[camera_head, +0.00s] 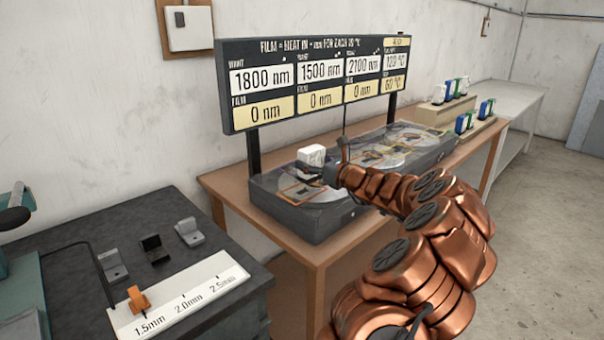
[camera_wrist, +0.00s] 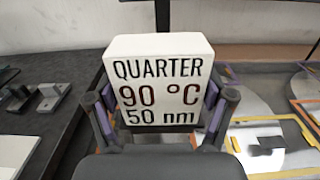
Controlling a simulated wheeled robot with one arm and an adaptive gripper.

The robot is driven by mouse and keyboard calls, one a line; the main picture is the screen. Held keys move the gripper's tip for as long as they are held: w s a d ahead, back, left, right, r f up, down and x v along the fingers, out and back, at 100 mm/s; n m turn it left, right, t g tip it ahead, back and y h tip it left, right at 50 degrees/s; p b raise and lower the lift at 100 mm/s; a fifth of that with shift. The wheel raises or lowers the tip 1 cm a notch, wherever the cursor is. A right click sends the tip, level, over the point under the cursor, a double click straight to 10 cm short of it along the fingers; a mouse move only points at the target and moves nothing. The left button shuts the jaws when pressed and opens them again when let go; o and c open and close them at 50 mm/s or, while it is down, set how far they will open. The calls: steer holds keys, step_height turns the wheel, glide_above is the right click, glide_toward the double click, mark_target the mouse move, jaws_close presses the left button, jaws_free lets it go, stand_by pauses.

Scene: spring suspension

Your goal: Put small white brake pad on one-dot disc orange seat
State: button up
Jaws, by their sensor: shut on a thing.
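A small white block (camera_head: 311,154) with the text "QUARTER 90 °C 50 nm" is the white pad; its face fills the middle of the wrist view (camera_wrist: 158,75). My gripper (camera_head: 330,172) is shut on it, with the fingers (camera_wrist: 160,100) at its two sides. The block is upright above the near-left part of a dark flat case (camera_head: 320,228). Orange outlined seats show on the case, one below and left of the block (camera_head: 291,193). In the wrist view an orange-edged seat (camera_wrist: 303,112) lies to the right. I cannot make out which disc bears one dot.
A sign board (camera_head: 315,80) stands behind the case. Several white, blue and green pads (camera_head: 465,122) stand on blocks at the far right. A dark bench (camera_head: 170,265) at left holds grey blocks and a white thickness scale (camera_head: 180,300) with an orange marker.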

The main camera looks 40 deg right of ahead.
mark_target(302, 173)
steer(key=shift+w+a, duration=0.65)
steer(key=shift+a, duration=0.35)
steer(key=shift+w+a+f, duration=0.15)
steer(key=shift+a+f, duration=0.05)
steer(key=shift+f, duration=0.1)
steer(key=shift+f+p, duration=0.3)
steer(key=shift+f, duration=1.3)
steer(key=shift+f, duration=0.15)
steer(key=o, duration=1.3)
